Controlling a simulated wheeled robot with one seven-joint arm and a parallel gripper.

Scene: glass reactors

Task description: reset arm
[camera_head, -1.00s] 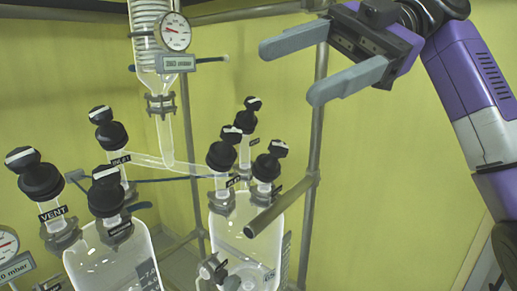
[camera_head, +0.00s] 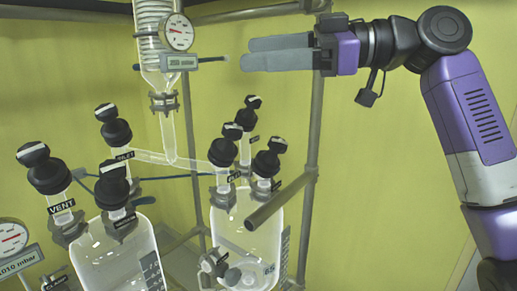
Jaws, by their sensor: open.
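My gripper (camera_head: 246,53) is at the upper middle of the head view, with its two grey fingers pointing left. The fingers are apart and nothing is between them. My purple and white arm comes down along the right side. The fingertips are just right of the condenser's pressure gauge (camera_head: 177,32) in the picture. I cannot tell how far apart they are in depth. The gripper is above the glass reactors in the picture and holds none of their parts.
Two glass reactors, one left (camera_head: 118,262) and one right (camera_head: 250,222), carry several black-capped necks. A glass condenser (camera_head: 153,50) hangs above them. A metal frame post (camera_head: 312,130) and a short rod (camera_head: 281,199) stand near. Free room shows before the yellow wall (camera_head: 385,180).

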